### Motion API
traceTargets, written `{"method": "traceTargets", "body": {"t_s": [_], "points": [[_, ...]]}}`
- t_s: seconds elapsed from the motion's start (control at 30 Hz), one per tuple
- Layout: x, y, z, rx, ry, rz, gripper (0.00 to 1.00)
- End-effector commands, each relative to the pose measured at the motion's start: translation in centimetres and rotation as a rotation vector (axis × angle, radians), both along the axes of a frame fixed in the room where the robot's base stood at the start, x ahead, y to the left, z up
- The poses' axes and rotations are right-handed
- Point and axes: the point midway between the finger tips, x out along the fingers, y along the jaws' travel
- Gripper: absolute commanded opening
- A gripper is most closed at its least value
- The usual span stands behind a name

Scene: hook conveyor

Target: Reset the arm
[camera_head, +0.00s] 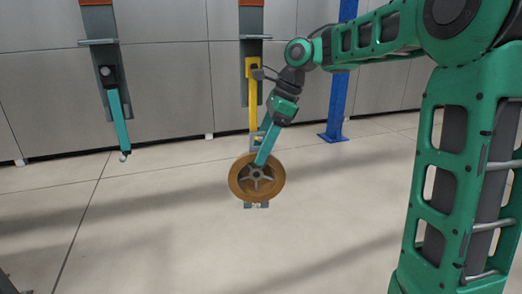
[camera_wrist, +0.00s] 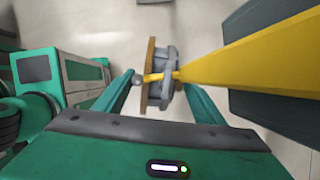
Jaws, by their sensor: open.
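A brown wheel with a grey spoked hub (camera_head: 243,184) hangs upright at the lower end of a yellow hanger (camera_head: 253,95), clear of the floor. My gripper (camera_head: 261,160) is in front of the wheel, its teal finger overlapping the upper part of the wheel. In the wrist view my gripper (camera_wrist: 163,82) is open, with one finger on each side. The wheel (camera_wrist: 150,70) shows edge-on beyond and between the fingertips, and the yellow hanger (camera_wrist: 245,55) comes in from the right to its hub. I cannot tell whether the fingers touch the wheel.
A second, teal hanger (camera_head: 120,120) hangs empty at the left from a grey bracket. A blue post (camera_head: 338,95) stands behind, near the grey wall panels. The pale floor (camera_head: 170,230) is clear in front and to the left. My arm fills the right side.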

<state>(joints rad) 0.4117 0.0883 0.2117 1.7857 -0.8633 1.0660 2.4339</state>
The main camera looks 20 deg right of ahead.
Motion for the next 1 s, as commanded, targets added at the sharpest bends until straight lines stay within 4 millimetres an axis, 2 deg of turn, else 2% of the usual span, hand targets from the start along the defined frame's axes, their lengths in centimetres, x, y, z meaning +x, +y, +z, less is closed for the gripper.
{"method": "traceTargets", "body": {"t_s": [0.3,0.5,0.77,1.0], "points": [[-0.3,-1.9,4.3,-0.003,-0.003,0.0,0.64],[-0.5,-2.3,5.7,-0.001,-0.001,0.001,0.64],[-0.7,-2.5,5.9,-0.006,-0.005,0.009,0.64],[-2.2,-3.2,4.5,-0.055,-0.054,0.108,0.64]]}}
